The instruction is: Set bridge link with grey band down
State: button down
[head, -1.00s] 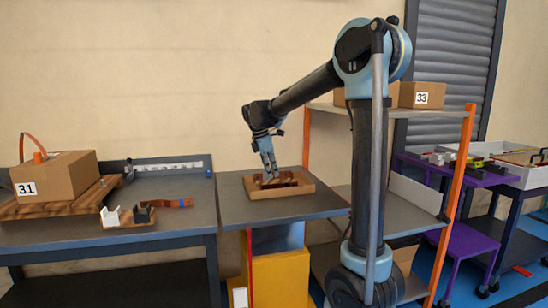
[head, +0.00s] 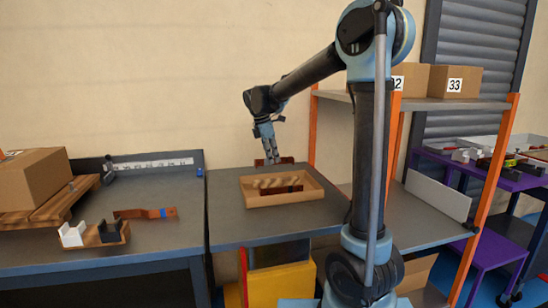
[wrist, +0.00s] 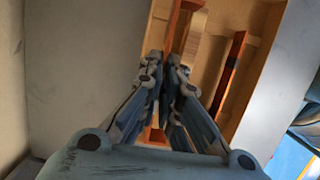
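In the head view my gripper (head: 270,160) is above the table, just behind a shallow wooden tray (head: 290,200). A dark copper-brown bar (head: 286,160), seemingly a bridge link, sits across its fingertips, clear of the tray. In the wrist view the fingers (wrist: 167,65) are close together with a brown bar (wrist: 179,25) running between them. Another brown bar (wrist: 231,70) lies in the tray.
Pale wooden pieces (head: 268,183) lie in the tray. A shelf rack (head: 430,102) stands right. Table around the tray is clear.

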aim_at(274, 174)
jog(key=shift+a+x, duration=0.25)
jog(key=shift+x, duration=0.85)
jog(key=shift+a+x, duration=0.25)
jog(key=shift+x, duration=0.9)
jog(key=shift+s+f, duration=0.2)
jog(key=shift+f, duration=0.85)
jog(key=shift+f, duration=0.45)
jog(key=c, duration=1.7)
grip_release()
